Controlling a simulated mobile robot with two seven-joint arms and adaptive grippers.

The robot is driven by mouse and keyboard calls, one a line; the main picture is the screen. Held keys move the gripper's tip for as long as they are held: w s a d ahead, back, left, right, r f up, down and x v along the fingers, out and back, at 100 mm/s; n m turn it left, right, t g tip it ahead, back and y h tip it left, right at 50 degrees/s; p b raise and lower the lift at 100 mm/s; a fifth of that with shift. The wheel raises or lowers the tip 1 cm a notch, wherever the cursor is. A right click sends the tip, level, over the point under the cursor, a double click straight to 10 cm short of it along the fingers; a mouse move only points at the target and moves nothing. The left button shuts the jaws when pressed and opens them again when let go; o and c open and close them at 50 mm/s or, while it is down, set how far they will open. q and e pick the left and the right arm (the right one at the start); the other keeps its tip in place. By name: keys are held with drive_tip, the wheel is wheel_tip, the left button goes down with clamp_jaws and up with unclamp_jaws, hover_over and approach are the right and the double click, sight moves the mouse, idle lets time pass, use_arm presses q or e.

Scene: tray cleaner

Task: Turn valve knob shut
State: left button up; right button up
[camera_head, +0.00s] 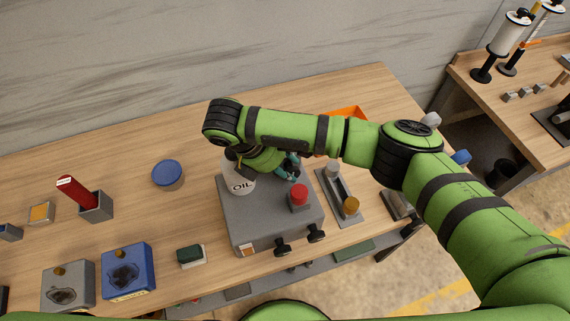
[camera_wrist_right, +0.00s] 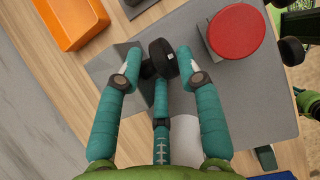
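A grey box machine (camera_head: 265,218) stands on the workbench with a white OIL container (camera_head: 240,180) and a red button (camera_head: 299,194) on top. In the right wrist view a black knob (camera_wrist_right: 163,58) sits between the teal fingers of my right gripper (camera_wrist_right: 159,68). The right finger is close to the knob, and a gap shows on the left; the gripper looks open around it. In the head view my right gripper (camera_head: 289,166) is behind the button, and the arm hides that knob. Two black knobs (camera_head: 282,247) (camera_head: 316,232) are on the machine's front. My left gripper is out of view.
An orange bin (camera_head: 347,113) stands behind my right arm. A grey tray (camera_head: 341,194) with a white and a brown-topped item is right of the machine. A blue round container (camera_head: 168,175), a sponge (camera_head: 191,256) and a blue box (camera_head: 129,272) are left.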

drive_tip(key=v, duration=1.2)
